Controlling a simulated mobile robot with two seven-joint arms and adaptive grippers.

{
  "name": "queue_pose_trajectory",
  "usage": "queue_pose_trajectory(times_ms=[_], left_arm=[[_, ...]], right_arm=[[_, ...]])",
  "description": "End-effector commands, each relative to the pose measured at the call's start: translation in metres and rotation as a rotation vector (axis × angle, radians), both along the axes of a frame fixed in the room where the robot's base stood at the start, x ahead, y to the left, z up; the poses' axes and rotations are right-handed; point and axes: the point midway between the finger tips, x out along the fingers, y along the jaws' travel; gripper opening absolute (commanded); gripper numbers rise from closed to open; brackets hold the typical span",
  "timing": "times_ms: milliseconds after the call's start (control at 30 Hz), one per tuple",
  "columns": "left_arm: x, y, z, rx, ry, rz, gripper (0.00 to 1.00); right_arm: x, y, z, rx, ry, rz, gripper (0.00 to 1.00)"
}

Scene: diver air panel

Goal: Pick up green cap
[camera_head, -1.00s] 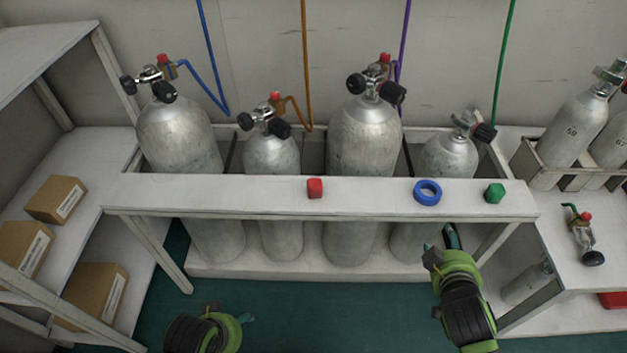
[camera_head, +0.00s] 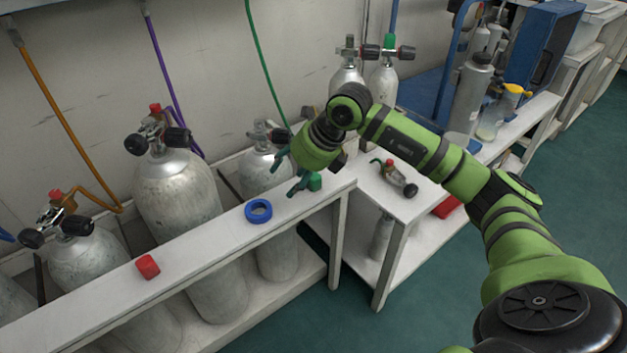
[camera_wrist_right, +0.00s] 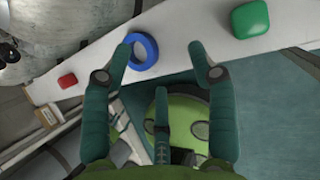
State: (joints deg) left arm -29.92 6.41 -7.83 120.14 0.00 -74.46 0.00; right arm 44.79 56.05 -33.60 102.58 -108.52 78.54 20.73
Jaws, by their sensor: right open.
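The green cap (camera_head: 314,181) sits on the right end of the narrow white rail in the head view. It also shows at the upper right of the right wrist view (camera_wrist_right: 250,19). My right gripper (camera_head: 283,178) is open and empty, with its fingers just left of the cap and over the rail in the head view. In the right wrist view the open fingers (camera_wrist_right: 160,47) point toward the rail, and the cap lies outside them to the right. My left gripper is out of view.
A blue ring (camera_head: 258,210) and a red cap (camera_head: 148,266) lie on the rail (camera_head: 205,253). Silver cylinders (camera_head: 176,196) with valves stand behind it. A side table (camera_head: 400,208) holds a small valve (camera_head: 394,177). Hoses hang along the wall.

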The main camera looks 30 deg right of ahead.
Motion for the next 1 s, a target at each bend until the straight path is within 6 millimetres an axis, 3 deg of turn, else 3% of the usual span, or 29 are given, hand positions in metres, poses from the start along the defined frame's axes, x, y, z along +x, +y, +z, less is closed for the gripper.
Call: queue_pose_trajectory(times_ms=[33, 100, 200, 467, 700, 1000], left_arm=[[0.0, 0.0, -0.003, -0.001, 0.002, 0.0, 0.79], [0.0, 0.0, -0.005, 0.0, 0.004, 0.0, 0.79], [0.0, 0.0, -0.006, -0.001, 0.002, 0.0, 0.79], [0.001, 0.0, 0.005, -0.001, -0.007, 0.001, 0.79], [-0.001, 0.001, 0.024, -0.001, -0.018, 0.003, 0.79], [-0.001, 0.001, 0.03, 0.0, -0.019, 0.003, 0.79]], right_arm=[[0.0, -0.028, 0.005, -0.084, 0.021, -0.046, 0.59], [-0.003, -0.056, 0.008, -0.164, 0.05, -0.099, 0.59], [-0.006, -0.076, 0.01, -0.224, 0.076, -0.139, 0.59], [0.001, -0.079, -0.015, -0.235, 0.083, -0.146, 0.59], [0.013, -0.077, -0.048, -0.233, 0.082, -0.145, 0.59], [0.017, -0.077, -0.055, -0.233, 0.08, -0.144, 0.59]])
